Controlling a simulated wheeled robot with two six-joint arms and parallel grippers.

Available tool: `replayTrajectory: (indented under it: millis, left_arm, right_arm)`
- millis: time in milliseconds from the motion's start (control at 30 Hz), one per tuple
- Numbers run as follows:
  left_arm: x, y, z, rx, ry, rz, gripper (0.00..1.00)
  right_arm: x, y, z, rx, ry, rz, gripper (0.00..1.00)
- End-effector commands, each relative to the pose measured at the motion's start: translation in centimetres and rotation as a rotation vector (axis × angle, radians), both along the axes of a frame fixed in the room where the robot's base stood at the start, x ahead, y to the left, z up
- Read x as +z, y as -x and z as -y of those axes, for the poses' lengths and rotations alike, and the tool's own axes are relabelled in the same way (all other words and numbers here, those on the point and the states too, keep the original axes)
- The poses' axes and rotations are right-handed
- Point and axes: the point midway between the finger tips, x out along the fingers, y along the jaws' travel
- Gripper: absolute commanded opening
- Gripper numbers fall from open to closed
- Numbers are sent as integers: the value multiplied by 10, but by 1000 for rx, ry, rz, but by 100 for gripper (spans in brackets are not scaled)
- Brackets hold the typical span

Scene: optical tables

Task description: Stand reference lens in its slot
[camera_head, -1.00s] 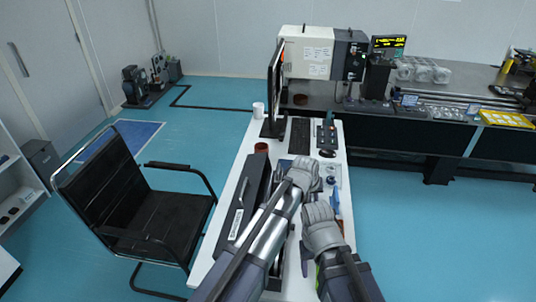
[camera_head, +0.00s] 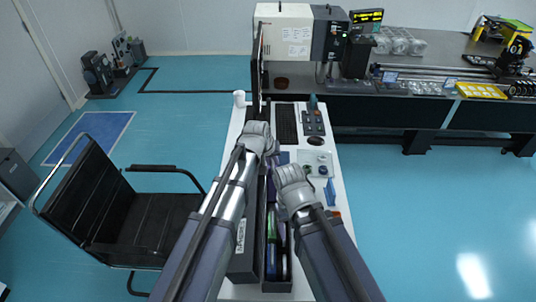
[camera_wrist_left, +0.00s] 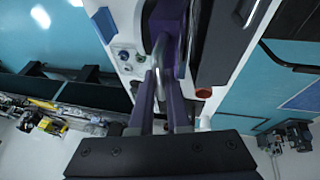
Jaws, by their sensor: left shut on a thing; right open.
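My left gripper (camera_wrist_left: 160,75) is shut, with a thin grey piece between its purple fingers in the left wrist view. I take this for the reference lens seen edge-on; its face is hidden. In the head view my left gripper (camera_head: 264,138) is over the white desk (camera_head: 340,228), near the monitor, and its fingertips are hidden by the hand. My right gripper (camera_head: 295,182) is open, lower and to the right, over the desk. A long dark tray (camera_head: 277,286) below the arms holds several coloured upright pieces. I cannot make out which slot belongs to the lens.
A keyboard (camera_head: 286,124), a button panel (camera_head: 314,121), a black round piece (camera_head: 317,141) and a white mug (camera_head: 239,98) are on the desk. A red-brown cup (camera_wrist_left: 203,92) shows close to the left gripper. A black chair (camera_head: 150,215) stands left; floor at right is clear.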

Motion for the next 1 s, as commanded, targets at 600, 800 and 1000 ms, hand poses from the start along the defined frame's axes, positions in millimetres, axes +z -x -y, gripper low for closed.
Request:
replayTrajectory:
  millis: [600, 800, 1000]
  left_arm:
    - [-20, 0, 0, 1, 1, 1, 0]
    - [-33, 0, 0, 1, 1, 1, 0]
    - [-46, 0, 0, 1, 1, 1, 0]
  right_arm:
    - [-21, 0, 0, 4, 1, 0, 66]
    - [-33, 0, 0, 7, 1, 0, 66]
    - [-46, 0, 0, 9, 2, 0, 66]
